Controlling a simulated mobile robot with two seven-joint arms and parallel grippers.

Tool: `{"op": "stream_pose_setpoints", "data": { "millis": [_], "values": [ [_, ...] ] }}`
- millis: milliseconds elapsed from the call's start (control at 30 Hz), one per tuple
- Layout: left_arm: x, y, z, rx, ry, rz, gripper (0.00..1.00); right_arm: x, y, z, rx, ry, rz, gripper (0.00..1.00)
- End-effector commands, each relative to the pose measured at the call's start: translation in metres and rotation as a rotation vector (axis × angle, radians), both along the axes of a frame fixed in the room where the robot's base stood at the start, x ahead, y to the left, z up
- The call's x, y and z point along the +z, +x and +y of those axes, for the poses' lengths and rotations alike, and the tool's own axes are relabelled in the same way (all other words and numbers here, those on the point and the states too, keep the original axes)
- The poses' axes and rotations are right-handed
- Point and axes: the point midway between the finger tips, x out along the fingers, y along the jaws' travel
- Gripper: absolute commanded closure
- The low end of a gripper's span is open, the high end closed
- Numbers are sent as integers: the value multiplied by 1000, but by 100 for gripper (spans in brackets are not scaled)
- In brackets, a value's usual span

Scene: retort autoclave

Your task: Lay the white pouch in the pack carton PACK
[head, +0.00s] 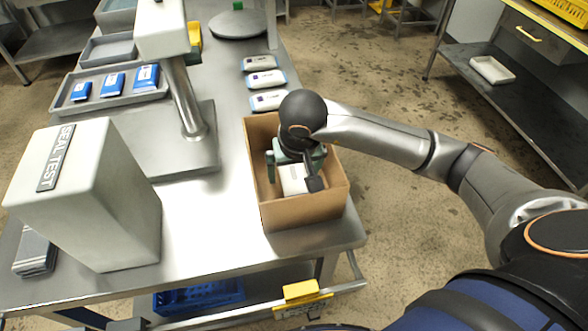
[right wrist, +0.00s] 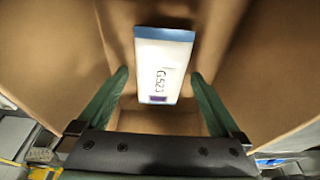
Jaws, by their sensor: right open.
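The white pouch (head: 293,178) lies inside the open pack carton (head: 305,211), seen partly under my right gripper in the head view. In the right wrist view the white pouch (right wrist: 163,62) has blue ends and the mark G523, and brown carton walls (right wrist: 60,50) stand around it. My right gripper (right wrist: 160,85) is open inside the carton, its green fingers apart on either side of the pouch's near end. It also shows in the head view (head: 295,175), reaching down into the carton. My left gripper is not in view.
Several white pouches (head: 266,79) lie behind the carton on the steel table. Blue pouches (head: 113,83) sit in a grey tray (head: 72,101) at the left. The SEAL TEST box (head: 100,200) and a post (head: 185,100) stand left of the carton.

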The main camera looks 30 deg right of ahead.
Motion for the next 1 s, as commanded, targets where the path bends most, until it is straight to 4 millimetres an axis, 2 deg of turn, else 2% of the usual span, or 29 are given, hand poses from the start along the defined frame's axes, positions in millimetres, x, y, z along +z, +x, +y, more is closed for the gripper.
{"op": "stream_pose_setpoints", "data": {
  "millis": [267,367,700,833,1000],
  "values": [
    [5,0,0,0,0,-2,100,7,0,0,0,1,-1,0],
    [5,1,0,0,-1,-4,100,22,-3,2,1,1,-6,0],
    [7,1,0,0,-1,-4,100,95,-23,7,2,-1,-7,0],
    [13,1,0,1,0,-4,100,110,-27,8,0,0,-4,0],
    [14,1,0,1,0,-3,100,118,-31,8,0,0,-1,0]
  ]
}}
